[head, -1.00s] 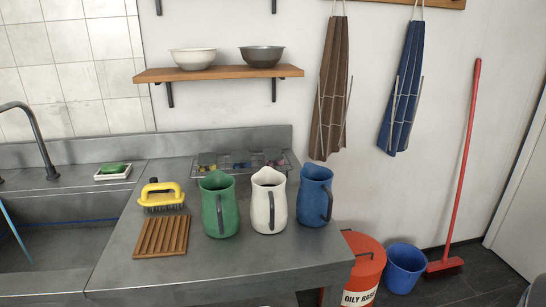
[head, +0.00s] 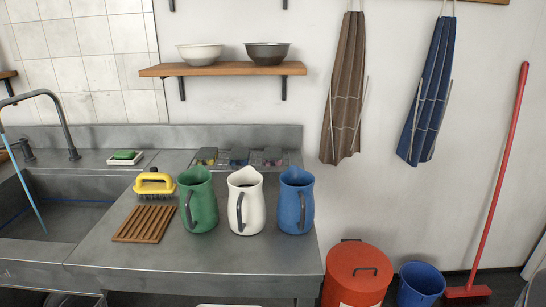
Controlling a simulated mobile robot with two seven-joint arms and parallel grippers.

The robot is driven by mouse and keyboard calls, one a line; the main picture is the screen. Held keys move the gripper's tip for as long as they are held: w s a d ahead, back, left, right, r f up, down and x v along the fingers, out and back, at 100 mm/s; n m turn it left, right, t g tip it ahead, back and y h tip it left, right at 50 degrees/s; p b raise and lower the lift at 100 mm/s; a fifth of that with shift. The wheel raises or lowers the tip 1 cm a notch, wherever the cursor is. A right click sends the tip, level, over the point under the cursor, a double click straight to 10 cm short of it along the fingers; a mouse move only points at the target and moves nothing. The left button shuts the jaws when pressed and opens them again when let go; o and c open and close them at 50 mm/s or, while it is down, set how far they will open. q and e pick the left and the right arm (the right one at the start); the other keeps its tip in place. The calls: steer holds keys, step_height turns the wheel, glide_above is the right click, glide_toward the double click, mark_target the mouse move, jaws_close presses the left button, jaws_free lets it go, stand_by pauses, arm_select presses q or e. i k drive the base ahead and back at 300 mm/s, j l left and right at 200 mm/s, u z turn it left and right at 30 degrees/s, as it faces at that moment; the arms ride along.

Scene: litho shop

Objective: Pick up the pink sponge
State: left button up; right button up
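No sponge shows clearly as pink. A low rack (head: 293,168) stands at the back of the steel counter, against the backsplash, behind three jugs. A green sponge-like block (head: 124,155) lies on a white dish (head: 119,162) at the left by the sink. Neither of my grippers is in view.
Green (head: 198,205), white (head: 247,215) and blue (head: 296,205) jugs stand in a row before the rack. A yellow brush (head: 154,182) and slatted wooden mat (head: 146,224) lie left of them. A red bin (head: 355,270) and blue bucket (head: 420,285) stand right of the counter.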

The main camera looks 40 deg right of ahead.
mark_target(272, 156)
steer(key=k+l+u, duration=0.2)
steer(key=l, duration=0.25)
steer(key=l+u, duration=0.2)
steer(key=l, duration=0.25)
steer(key=l+u, duration=0.2)
steer(key=l, duration=0.25)
steer(key=k+l+u, duration=0.2)
steer(key=l, duration=0.25)
steer(key=i, duration=0.05)
